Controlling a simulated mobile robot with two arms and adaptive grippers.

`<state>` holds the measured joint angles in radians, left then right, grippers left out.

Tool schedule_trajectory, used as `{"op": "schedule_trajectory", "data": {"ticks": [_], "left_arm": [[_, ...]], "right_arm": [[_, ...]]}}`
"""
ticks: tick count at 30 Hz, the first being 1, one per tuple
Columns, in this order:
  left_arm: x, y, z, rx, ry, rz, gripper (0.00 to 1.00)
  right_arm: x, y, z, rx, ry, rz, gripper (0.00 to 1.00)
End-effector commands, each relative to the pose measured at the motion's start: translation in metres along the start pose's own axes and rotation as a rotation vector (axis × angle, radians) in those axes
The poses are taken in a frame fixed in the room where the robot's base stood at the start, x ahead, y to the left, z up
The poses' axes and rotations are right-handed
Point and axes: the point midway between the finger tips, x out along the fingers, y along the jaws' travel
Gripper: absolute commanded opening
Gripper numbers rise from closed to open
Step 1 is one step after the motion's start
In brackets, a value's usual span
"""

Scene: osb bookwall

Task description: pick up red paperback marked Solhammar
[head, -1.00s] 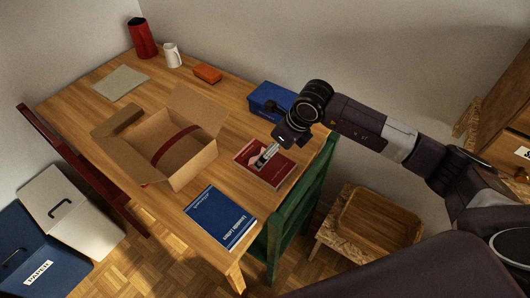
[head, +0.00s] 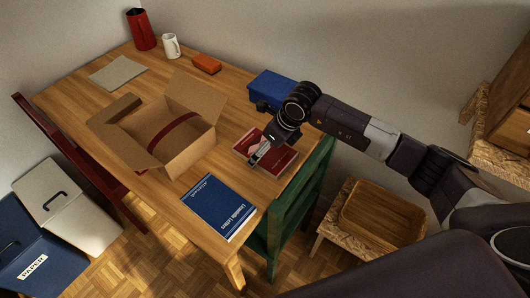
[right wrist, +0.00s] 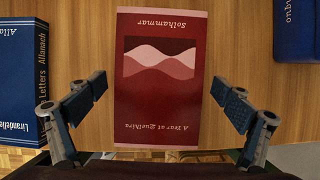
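The red paperback marked Solhammar (head: 284,161) lies flat on the wooden table near its right edge. In the right wrist view the book (right wrist: 158,105) shows its cover, with pale pink waves and the title upside down. My right gripper (head: 259,154) is over the book and hides part of it in the head view. In the right wrist view the open, empty right gripper (right wrist: 160,90) has one finger on each side of the book, with gaps between. Their height above the table is hard to tell. My left gripper is not in view.
A blue book (head: 218,207) lies left of the red one, near the table's front edge. An open cardboard box (head: 190,150) stands behind it. A blue box (head: 270,87) stands behind the gripper. A green chair (head: 297,205) is against the table's right side.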

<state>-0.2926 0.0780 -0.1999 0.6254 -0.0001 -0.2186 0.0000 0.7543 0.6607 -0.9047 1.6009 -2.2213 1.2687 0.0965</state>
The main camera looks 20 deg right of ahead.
Motion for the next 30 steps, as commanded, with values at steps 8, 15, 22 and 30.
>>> {"op": "schedule_trajectory", "data": {"ticks": [8,15,22,30], "left_arm": [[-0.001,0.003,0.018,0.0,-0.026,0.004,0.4],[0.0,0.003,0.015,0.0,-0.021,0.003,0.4],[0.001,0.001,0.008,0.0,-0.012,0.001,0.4],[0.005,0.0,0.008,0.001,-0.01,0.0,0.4]], "right_arm": [[0.0,0.0,0.0,0.0,0.0,0.0,0.6],[0.0,0.0,0.001,0.0,-0.002,0.0,0.48],[-0.005,0.0,0.003,0.0,-0.004,0.0,0.48],[-0.041,-0.001,0.019,-0.001,-0.008,-0.002,0.48]]}}
